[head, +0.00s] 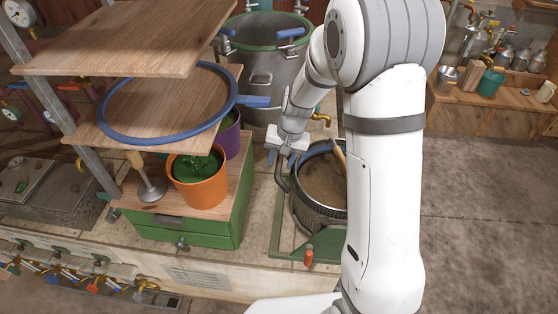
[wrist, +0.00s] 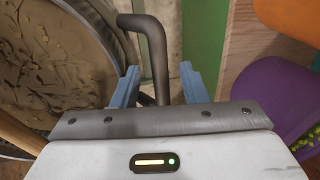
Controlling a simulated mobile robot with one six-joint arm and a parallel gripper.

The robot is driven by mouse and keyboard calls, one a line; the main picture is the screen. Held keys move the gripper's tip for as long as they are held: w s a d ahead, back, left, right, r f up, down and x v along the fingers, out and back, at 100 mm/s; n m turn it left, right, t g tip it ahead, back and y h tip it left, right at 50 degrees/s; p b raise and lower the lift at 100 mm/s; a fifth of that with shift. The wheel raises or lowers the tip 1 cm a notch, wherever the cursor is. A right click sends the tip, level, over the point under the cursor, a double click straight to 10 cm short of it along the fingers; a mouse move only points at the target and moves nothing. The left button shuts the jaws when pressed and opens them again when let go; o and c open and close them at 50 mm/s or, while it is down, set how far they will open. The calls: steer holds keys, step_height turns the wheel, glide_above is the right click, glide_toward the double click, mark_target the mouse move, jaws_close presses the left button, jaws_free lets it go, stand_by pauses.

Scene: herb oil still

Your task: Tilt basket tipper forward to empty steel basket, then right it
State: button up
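The steel basket (head: 323,190) stands at the centre right in the head view, filled with brown matter, its right part hidden behind my arm. It fills the upper left of the wrist view (wrist: 50,55). The basket tipper shows as a green frame (head: 330,246) under the basket, with a dark bent bar handle (head: 281,178) on the basket's left side. My gripper (head: 286,155) is above this handle. In the wrist view, its blue fingers (wrist: 160,70) are apart, with the dark handle (wrist: 155,45) between them and gaps visible. I cannot tell whether either finger touches it.
Left of the handle, an orange bucket (head: 197,180) and a purple bucket (head: 230,138) stand on a green cabinet (head: 190,232). A blue hoop (head: 120,137) lies on a wooden shelf above. A large steel vat (head: 265,75) stands behind. Open floor lies right (head: 480,220).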

steer(key=shift+a+f, duration=0.1)
steer(key=shift+f, duration=0.35)
steer(key=shift+c, duration=0.3)
jaws_close()
